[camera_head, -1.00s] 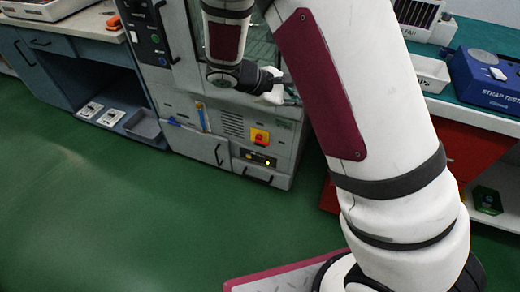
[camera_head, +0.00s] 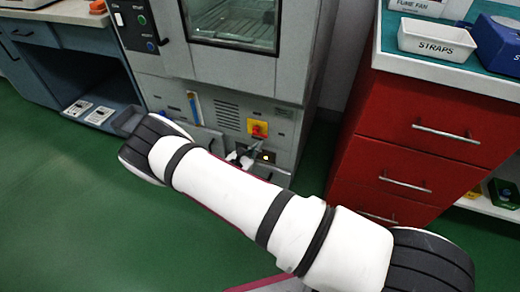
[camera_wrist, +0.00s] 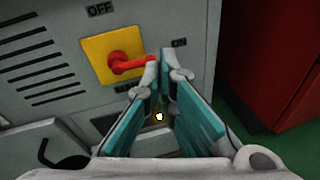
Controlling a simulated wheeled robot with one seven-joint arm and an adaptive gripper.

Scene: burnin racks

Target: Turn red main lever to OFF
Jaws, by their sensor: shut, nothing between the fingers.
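The red main lever (camera_wrist: 130,65) sits on a yellow square plate (camera_wrist: 96,62) on the grey cabinet front. Its handle points right, toward the ON label (camera_wrist: 179,42). The OFF label (camera_wrist: 99,9) is above the plate. In the head view the red lever (camera_head: 257,129) is small, on the lower cabinet. My gripper (camera_wrist: 158,63) is shut and empty, its fingertips beside the lever's right tip. Whether they touch it I cannot tell. In the head view my gripper (camera_head: 250,147) is just below the yellow plate, partly hidden by my arm.
The oven window (camera_head: 235,22) is above the lever. A red drawer unit (camera_head: 415,150) with metal handles stands to the right, across a narrow gap. A white STRAPS bin (camera_head: 436,40) sits on its top. Vent slots are left of the switch. Green floor is open at the left.

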